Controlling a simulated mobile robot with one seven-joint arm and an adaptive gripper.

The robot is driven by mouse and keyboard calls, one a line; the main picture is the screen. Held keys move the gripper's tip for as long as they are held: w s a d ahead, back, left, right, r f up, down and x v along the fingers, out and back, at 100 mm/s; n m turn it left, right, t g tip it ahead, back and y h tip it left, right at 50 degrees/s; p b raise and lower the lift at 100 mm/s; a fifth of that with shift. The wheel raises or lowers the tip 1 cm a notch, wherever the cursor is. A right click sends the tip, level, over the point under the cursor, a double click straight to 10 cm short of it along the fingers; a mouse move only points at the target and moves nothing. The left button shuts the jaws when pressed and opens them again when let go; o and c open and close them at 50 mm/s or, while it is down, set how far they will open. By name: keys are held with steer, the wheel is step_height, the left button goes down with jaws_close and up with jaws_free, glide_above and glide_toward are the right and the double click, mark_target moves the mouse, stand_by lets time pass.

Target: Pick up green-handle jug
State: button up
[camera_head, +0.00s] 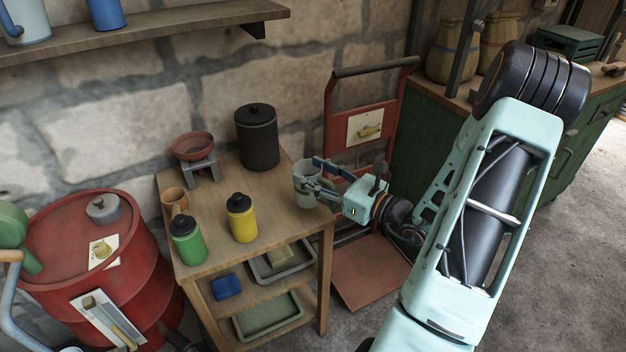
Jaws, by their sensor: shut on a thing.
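A pale grey jug (304,197) is at the right edge of the wooden table (208,218). My gripper (312,175) reaches it from the right and is shut on it, with the fingers near its upper part. The fingers cover part of the jug, and I cannot make out a green handle on it. I cannot tell whether its base touches the tabletop.
A black canister (257,140), a red bowl on a scale (193,148), a green bottle (188,240), a yellow bottle (242,218) and a wooden cup (175,201) stand on the table. A red hand truck (330,120) stands behind my gripper. A red barrel (125,250) is at left.

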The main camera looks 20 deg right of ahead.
steer(key=s+a+r+p, duration=0.2)
steer(key=s+r+p, duration=0.6)
steer(key=s, duration=0.5)
steer(key=shift+s+a+r, duration=0.25)
steer(key=shift+a+r, duration=0.15)
steer(key=shift+r, duration=0.5)
